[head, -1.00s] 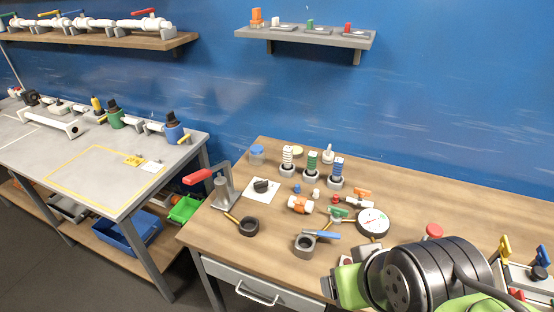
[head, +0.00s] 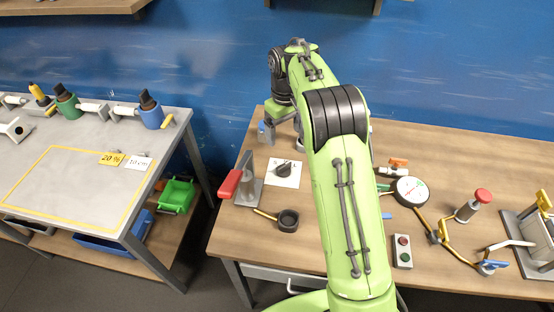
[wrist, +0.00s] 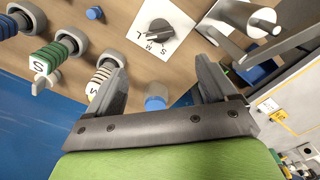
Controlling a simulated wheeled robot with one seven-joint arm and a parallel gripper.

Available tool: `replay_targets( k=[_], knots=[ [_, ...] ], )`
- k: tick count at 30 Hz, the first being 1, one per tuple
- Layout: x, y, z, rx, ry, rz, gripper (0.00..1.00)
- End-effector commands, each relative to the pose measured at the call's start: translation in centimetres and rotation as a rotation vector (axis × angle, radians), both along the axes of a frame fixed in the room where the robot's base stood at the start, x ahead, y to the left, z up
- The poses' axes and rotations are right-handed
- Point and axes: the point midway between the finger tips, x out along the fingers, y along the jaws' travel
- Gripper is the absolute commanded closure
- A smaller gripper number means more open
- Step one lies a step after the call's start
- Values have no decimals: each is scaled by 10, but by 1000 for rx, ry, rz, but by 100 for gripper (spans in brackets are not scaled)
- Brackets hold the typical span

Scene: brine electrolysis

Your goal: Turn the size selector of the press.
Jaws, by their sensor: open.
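The size selector is a black knob (head: 284,168) on a white plate (head: 279,181) lying on the wooden bench. In the wrist view the knob (wrist: 160,28) shows near the top middle, with letters including M and L on its plate (wrist: 180,22). The press (head: 250,186) with its red handle (head: 229,184) stands just left of the plate. My gripper (head: 282,113) is over the back of the bench, behind the selector. In the wrist view my gripper (wrist: 162,70) has its fingers spread and empty, apart from the knob.
A blue-capped jar (wrist: 155,97) shows between the fingers in the wrist view. My arm hides the bench middle.

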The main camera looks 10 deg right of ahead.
Motion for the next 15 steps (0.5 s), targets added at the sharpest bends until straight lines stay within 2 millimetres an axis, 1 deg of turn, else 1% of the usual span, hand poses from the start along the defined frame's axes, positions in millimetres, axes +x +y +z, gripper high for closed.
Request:
replay_targets(
  k=[1,9,15],
  knots=[
    [-1,0,-12,-1,5,0,15],
    [-2,0,-81,0,6,0,15],
    [-1,0,-126,-1,4,-1,15]
  ],
)
